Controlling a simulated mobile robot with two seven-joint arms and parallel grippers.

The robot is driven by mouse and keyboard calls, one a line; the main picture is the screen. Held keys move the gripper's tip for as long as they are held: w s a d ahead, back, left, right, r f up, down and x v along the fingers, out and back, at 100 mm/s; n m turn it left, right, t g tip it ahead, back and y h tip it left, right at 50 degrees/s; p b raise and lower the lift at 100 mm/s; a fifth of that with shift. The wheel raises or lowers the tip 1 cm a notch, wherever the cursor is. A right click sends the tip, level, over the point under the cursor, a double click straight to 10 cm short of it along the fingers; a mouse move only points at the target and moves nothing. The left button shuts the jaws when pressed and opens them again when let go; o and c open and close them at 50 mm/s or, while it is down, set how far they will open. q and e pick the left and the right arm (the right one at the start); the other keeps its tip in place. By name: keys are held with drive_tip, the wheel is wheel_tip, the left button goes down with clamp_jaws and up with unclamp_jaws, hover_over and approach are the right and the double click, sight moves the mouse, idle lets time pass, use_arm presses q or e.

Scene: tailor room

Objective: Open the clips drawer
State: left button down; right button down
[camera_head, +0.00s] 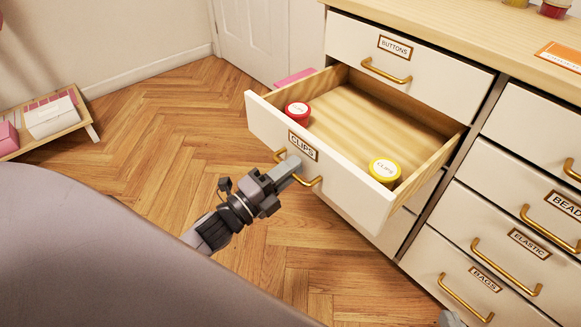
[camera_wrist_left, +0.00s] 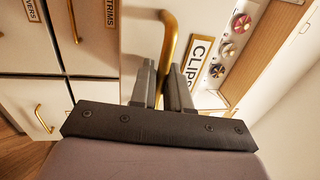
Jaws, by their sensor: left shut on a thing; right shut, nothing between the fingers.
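The clips drawer (camera_head: 335,190) is white with a wooden inside and is pulled well out of the cabinet. Its label reads CLIPS (camera_head: 303,146). My left gripper (camera_head: 292,172) is shut on the brass handle (camera_head: 313,183) at the drawer's front. In the left wrist view the handle (camera_wrist_left: 170,35) passes between the two fingers (camera_wrist_left: 163,85). A small grey tip of my right gripper (camera_head: 449,318) shows at the bottom edge, low in front of the BAGS drawer; most of it is out of frame.
The buttons drawer (camera_head: 405,62) above is shut. The beads, elastic and bags (camera_head: 470,285) drawers to the right look shut. A low wooden stand (camera_head: 60,128) with boxes is at the far left. The wooden floor (camera_head: 165,130) left of the drawer is clear.

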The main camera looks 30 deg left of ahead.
use_arm(q)
drive_tip(key=c, duration=1.4)
unclamp_jaws()
drive_tip(key=shift+o, duration=0.2)
use_arm(e)
drive_tip(key=shift+a, duration=0.15)
use_arm(q)
drive_tip(key=p+v, duration=0.1)
drive_tip(key=v, duration=0.6)
use_arm(e)
drive_tip(key=shift+s+d+h, duration=0.25)
drive_tip(key=shift+d+h, duration=0.05)
drive_tip(key=shift+d, duration=0.1)
